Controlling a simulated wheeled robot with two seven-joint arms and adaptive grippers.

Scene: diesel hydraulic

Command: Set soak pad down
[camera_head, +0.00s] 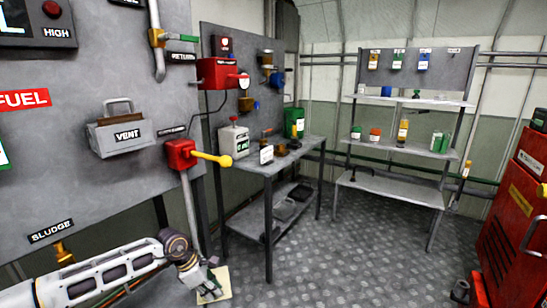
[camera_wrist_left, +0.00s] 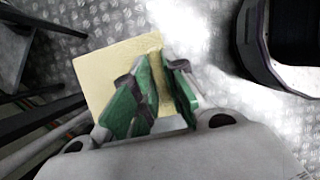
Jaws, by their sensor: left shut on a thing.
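The soak pad is a flat, pale yellow square. It shows in the head view (camera_head: 222,277) at the bottom, left of centre, partly behind my gripper, and in the left wrist view (camera_wrist_left: 103,60). My left gripper (camera_head: 211,289) is low, near the floor in front of the workbench. In the wrist view its green-padded fingers (camera_wrist_left: 160,82) are shut on one edge of the pad. I cannot tell whether the pad touches the floor. My right gripper is in neither view.
The metal workbench (camera_head: 258,167) stands just behind the pad, its legs close by. A shelf rack (camera_head: 393,188) is at the back, a red cabinet (camera_head: 518,215) at the right. The chequered floor (camera_head: 345,255) between them is mostly clear. A panel (camera_head: 60,185) fills the left.

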